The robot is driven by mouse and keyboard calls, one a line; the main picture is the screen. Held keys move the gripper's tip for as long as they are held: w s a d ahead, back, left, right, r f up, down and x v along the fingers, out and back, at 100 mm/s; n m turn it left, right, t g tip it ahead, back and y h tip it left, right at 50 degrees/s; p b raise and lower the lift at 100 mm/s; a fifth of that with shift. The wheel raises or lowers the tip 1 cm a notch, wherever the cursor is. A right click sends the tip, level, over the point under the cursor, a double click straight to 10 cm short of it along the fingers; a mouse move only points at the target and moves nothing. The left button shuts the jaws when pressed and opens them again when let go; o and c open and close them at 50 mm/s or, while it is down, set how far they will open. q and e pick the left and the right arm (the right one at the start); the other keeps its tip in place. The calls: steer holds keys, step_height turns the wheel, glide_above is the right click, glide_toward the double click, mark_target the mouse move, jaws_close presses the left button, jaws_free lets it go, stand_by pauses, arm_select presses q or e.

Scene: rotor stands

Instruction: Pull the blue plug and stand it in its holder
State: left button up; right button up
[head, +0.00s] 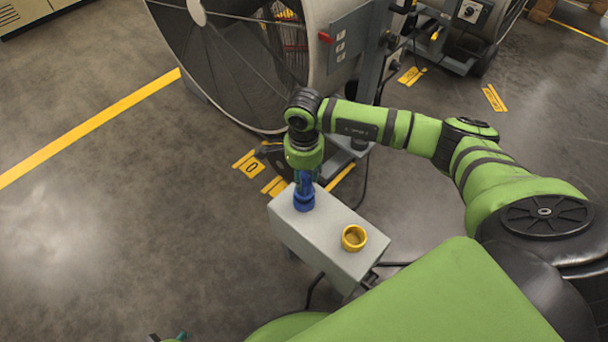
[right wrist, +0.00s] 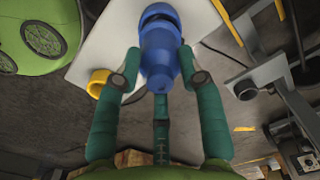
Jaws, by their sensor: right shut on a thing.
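The blue plug (head: 304,201) is upright at the far left end of a pale grey box (head: 323,233). My right gripper (head: 305,180) comes down on it from above. In the right wrist view the green fingers (right wrist: 158,78) are shut around the narrower part of the blue plug (right wrist: 158,40). Whether the plug's lower end is seated or just clear of the box is hidden. A yellow ring-shaped holder (head: 354,238), open and empty, sits at the box's near right end; it also shows in the right wrist view (right wrist: 98,82). Only a sliver of my left gripper (head: 178,337) shows at the bottom edge.
A large caged fan (head: 245,60) on a wheeled stand (head: 345,150) is just behind the box. Dark cables run from the box's near right side. Another machine (head: 450,35) stands at the back right. The floor left of the box is clear, with a yellow line (head: 90,128).

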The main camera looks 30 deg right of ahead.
steer(key=shift+r+p, duration=1.55)
steer(key=shift+r, duration=1.15)
